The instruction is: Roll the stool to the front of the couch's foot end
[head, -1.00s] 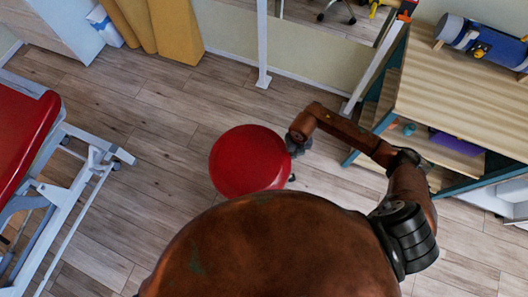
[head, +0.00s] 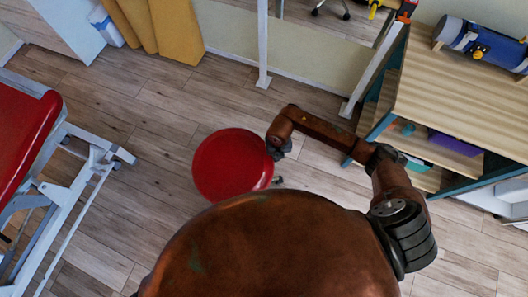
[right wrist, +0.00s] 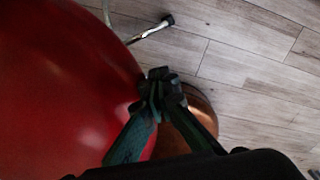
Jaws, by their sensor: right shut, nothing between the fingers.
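The stool (head: 230,165) has a round red seat and stands on the floor in the middle of the head view, partly beside my brown body. The couch (head: 25,140), with a red top and a white frame, is at the left edge; only one end of it shows. My right gripper (head: 277,148) is at the right edge of the seat, shut and empty. In the right wrist view the red seat (right wrist: 60,90) fills the left side, and the closed fingertips (right wrist: 160,90) are at its rim, seemingly touching it. My left gripper is not in view.
A wooden shelf unit (head: 460,85) with a blue roll on top stands at the right. A mirror with a white post (head: 263,45) and yellow mats (head: 180,30) line the back. The floor (head: 150,150) between stool and couch is clear.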

